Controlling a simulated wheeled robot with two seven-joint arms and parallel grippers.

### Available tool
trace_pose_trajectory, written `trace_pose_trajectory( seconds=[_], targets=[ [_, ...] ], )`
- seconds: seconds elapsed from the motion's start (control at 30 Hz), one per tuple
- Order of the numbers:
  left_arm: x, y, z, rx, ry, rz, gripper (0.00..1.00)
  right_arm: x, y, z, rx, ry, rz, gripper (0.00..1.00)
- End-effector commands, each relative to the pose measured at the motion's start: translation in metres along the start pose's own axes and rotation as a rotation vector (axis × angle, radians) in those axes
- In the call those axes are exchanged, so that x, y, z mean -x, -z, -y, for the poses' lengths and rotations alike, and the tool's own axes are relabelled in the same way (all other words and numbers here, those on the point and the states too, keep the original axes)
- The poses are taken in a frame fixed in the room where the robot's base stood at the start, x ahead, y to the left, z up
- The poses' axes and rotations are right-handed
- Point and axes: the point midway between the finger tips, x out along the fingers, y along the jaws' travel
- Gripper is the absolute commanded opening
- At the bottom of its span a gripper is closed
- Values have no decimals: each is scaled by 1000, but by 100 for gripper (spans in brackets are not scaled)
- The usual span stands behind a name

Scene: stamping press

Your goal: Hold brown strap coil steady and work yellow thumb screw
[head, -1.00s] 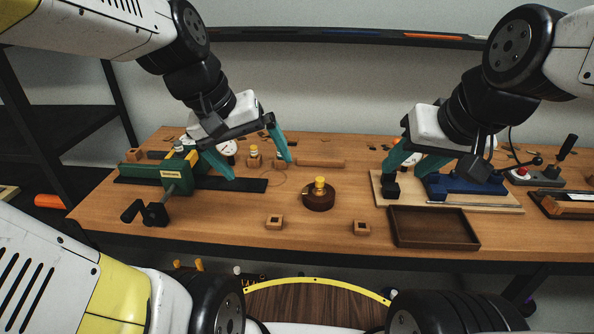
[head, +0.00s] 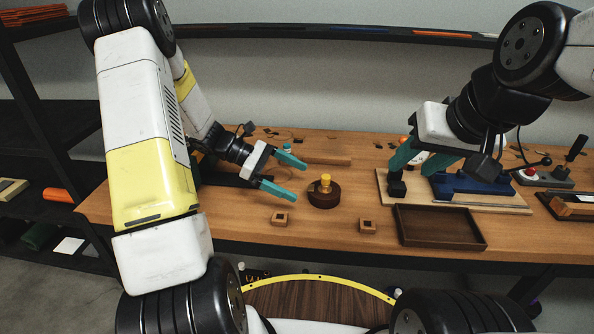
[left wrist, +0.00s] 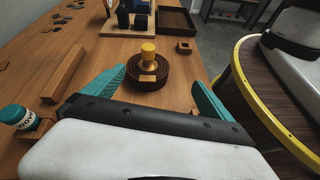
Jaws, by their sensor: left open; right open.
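The brown strap coil (head: 323,200) lies on the wooden bench, with the yellow thumb screw (head: 325,182) standing upright at its centre. In the left wrist view the coil (left wrist: 147,75) and the screw (left wrist: 148,52) show ahead, between the spread fingers. My left gripper (head: 284,175) is open with teal fingers, to the left of the coil and pointing at it; it appears apart from it. My right gripper (head: 421,160) is open and empty, over the board at the right, away from the coil.
Two small wooden blocks (head: 280,219) (head: 367,226) lie in front of the coil. A dark brown tray (head: 440,228) stands to the right. A wooden bar (head: 322,160) lies behind. A teal-capped jar (left wrist: 14,114) shows in the left wrist view.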

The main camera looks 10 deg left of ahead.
Motion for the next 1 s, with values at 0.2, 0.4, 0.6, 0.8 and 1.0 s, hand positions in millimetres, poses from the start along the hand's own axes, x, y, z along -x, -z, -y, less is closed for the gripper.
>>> trace_pose_trajectory(
  seconds=[0.2, 0.4, 0.6, 0.8, 1.0],
  targets=[
    [-8, 29, -12, 138, -57, 100, 96, 0, 0, 0, 0, 0, 0, 44],
    [-16, 33, -15, 164, -68, 120, 96, 0, 0, 0, 0, 0, 0, 44],
    [-42, 30, -17, 163, -65, 119, 96, 0, 0, 0, 0, 0, 0, 44],
    [-67, 27, -18, 162, -64, 118, 96, 0, 0, 0, 0, 0, 0, 44],
    [-83, 25, -20, 162, -66, 117, 96, 0, 0, 0, 0, 0, 0, 44]
  ],
)
